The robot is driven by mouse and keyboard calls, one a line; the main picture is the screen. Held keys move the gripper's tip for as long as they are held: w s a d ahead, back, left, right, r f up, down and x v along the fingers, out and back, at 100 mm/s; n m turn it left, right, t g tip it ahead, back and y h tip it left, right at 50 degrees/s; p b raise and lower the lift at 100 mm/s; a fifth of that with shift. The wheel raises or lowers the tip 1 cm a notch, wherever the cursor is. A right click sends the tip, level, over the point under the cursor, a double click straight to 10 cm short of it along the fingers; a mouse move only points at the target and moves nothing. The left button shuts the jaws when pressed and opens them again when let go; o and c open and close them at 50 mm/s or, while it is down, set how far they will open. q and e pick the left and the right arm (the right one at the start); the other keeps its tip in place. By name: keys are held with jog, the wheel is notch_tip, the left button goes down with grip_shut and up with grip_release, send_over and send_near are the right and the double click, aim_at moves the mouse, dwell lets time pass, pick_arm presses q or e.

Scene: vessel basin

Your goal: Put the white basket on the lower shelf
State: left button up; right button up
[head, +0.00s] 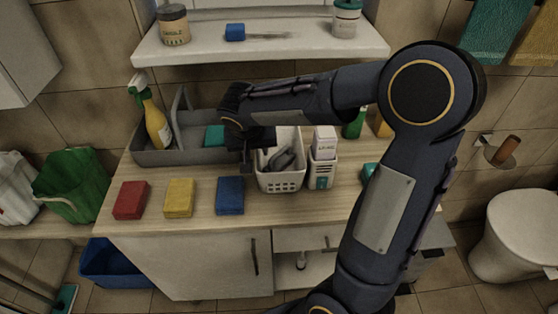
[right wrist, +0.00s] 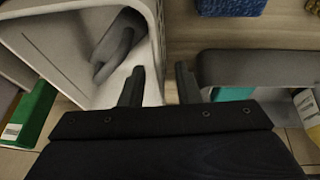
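The white basket (head: 282,180) stands upright on the wooden counter (head: 330,208), with a dark grey item inside. My right gripper (head: 246,168) is at the basket's left side, its arm reaching over from the right. In the right wrist view, my right gripper (right wrist: 160,84) has its fingers apart. One finger is over the inside of the white basket (right wrist: 55,45), the other outside, with the side wall between them. I cannot tell whether either touches it. A low shelf compartment (head: 318,274) under the counter holds a white bottle. My left gripper is out of view.
A grey caddy (head: 184,156) with a spray bottle (head: 151,118) stands left of the basket. A small white container (head: 322,172) stands close on its right. Red, yellow and blue sponges (head: 230,196) lie in front. A wall shelf (head: 270,46) hangs above.

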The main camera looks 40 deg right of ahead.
jog(key=shift+f+b, duration=0.2)
jog(key=shift+b, duration=0.25)
dwell(0.4)
grip_shut()
dwell(0.3)
